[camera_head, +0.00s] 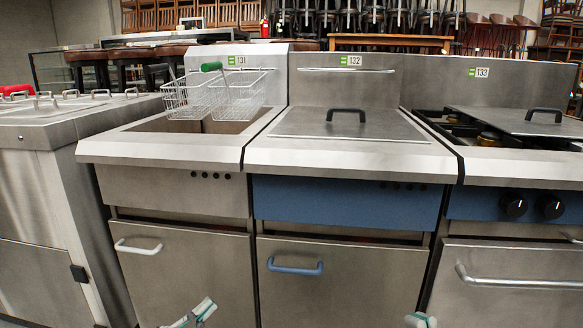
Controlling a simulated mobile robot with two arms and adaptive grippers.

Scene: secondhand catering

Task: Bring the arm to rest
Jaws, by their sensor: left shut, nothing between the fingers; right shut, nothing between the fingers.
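My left gripper (204,308) shows at the bottom edge, left of centre, pointing up and to the right. Its fingers are shut with nothing between them. It is in front of the left fryer's lower door (185,270). My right gripper (421,321) shows only as a small tip at the bottom edge, right of centre, in front of the lower right corner of the middle unit. It is shut and empty. The rest of both arms is out of the picture. Neither gripper appears to hold anything.
A fryer with wire baskets (238,98), a lidded unit with a blue panel (345,203) and a cooker with black knobs (514,206) stand in a row ahead. Door handles (294,267) stick out toward me. Another steel unit (45,200) stands at left. Stacked chairs fill the back.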

